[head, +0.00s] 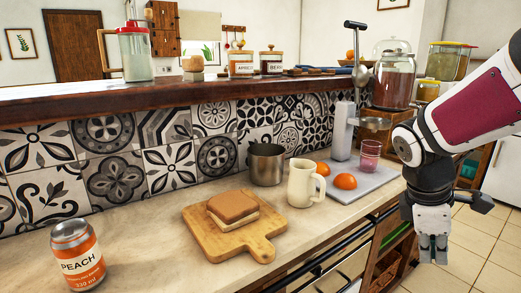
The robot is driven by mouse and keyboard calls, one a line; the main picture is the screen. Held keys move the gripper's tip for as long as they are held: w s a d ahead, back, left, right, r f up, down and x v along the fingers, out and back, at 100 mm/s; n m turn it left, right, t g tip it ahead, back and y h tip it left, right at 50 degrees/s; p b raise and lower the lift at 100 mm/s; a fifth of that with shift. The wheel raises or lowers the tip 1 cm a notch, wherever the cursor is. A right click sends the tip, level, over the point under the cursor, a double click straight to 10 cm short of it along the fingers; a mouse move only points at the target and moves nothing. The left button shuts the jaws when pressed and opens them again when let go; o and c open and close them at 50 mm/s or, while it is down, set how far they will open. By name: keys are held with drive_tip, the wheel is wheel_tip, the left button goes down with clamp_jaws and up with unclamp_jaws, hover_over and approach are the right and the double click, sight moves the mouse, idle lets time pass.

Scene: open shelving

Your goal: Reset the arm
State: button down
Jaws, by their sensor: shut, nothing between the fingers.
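My arm comes in from the right edge, with a dark red link and grey and black joints. My gripper (433,250) hangs pointing down at the right, in front of the counter edge and over the tiled floor. Its fingers are together and hold nothing. It is apart from the counter (150,225) and from everything on it.
The counter holds a peach can (78,258), a board (250,240) with a sandwich (232,208), a metal pot (266,165), a cream mug (302,184), oranges (345,181) and a pink glass (370,155). Jars stand on the raised ledge (200,88). Floor (470,265) is open at right.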

drive_tip(key=s+a+r+m+y, duration=0.15)
drive_tip(key=s+a+m, duration=0.45)
drive_tip(key=s, duration=0.6)
drive_tip(key=s+a+r+m+y, duration=0.1)
drive_tip(key=s+a+m+y, duration=0.2)
drive_tip(key=s+a+m, duration=0.55)
wheel_tip(320, 180, up, 21)
drive_tip(key=s+d+n+t+p, duration=0.1)
drive_tip(key=s+n+t+p, duration=0.1)
drive_tip(key=p, duration=1.7)
drive_tip(key=shift+s+d+r+t+p, duration=0.2)
drive_tip(key=shift+d+t+p, duration=0.2)
drive_tip(key=shift+t, duration=0.5)
drive_tip(key=shift+w, duration=0.1)
drive_tip(key=shift+a+n, duration=0.25)
drive_tip(key=shift+a, duration=0.15)
drive_tip(key=shift+a, duration=0.1)
